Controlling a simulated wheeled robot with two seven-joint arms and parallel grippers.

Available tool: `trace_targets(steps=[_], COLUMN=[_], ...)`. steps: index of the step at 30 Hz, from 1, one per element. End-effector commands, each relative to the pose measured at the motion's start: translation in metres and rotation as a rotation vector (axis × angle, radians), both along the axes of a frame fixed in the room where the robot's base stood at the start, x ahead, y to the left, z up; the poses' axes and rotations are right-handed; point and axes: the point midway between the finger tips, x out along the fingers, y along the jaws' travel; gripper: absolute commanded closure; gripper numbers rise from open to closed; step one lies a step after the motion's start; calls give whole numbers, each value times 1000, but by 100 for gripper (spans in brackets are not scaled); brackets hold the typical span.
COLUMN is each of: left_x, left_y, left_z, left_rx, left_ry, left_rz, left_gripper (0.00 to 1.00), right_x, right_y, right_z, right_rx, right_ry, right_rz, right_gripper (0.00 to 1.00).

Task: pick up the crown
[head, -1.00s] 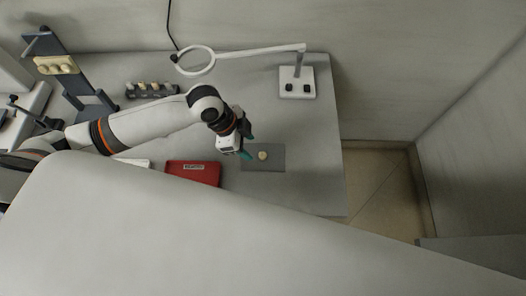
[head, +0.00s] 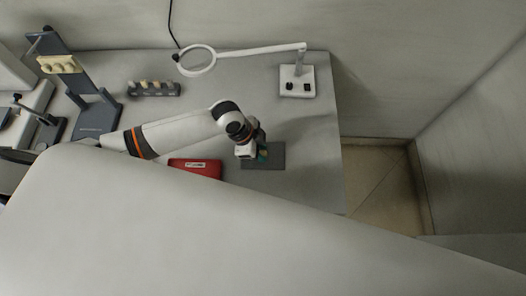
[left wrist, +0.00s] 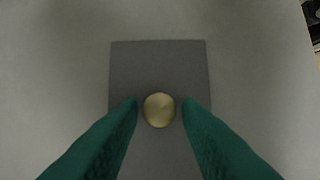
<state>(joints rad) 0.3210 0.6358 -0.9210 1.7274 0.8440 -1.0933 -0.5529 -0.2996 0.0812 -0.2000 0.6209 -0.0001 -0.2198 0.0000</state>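The crown (left wrist: 158,110) is a small, round, pale gold piece on a dark grey mat (left wrist: 160,58) in the left wrist view. My left gripper (left wrist: 159,106) is open, with one green finger on each side of the crown and a small gap on both sides. In the head view my left gripper (head: 260,153) is over the grey mat (head: 276,150) and hides most or all of the crown. I cannot tell how far the fingertips are above the mat. My right gripper is not in view.
A red case (head: 195,168) lies left of the mat. A magnifier lamp (head: 297,80) stands behind. A dark rack of pale pieces (head: 153,89) and a stand with a dental model (head: 75,80) are at the left. The table (head: 310,140) is clear right of the mat.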

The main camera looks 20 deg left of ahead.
Motion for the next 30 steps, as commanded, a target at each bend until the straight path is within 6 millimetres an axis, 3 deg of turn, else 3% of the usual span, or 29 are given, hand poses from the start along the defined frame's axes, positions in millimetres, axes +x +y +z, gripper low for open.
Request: trace_targets(steps=[1, 5, 14, 27, 30], left_x=[0, 0, 1, 1, 1], left_y=[0, 0, 0, 0, 0], left_z=[0, 0, 4, 82, 92], left_rx=[0, 0, 0, -1, -1], left_ry=[0, 0, -1, -4, -2], left_rz=[0, 0, -1, -2, -7], left_gripper=[77, 98, 99, 99, 99], right_x=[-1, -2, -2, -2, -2], right_y=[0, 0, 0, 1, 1], right_z=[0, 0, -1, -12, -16], right_rx=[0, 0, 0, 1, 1], right_ry=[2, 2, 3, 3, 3], right_rz=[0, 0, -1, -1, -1], right_gripper=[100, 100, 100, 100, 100])
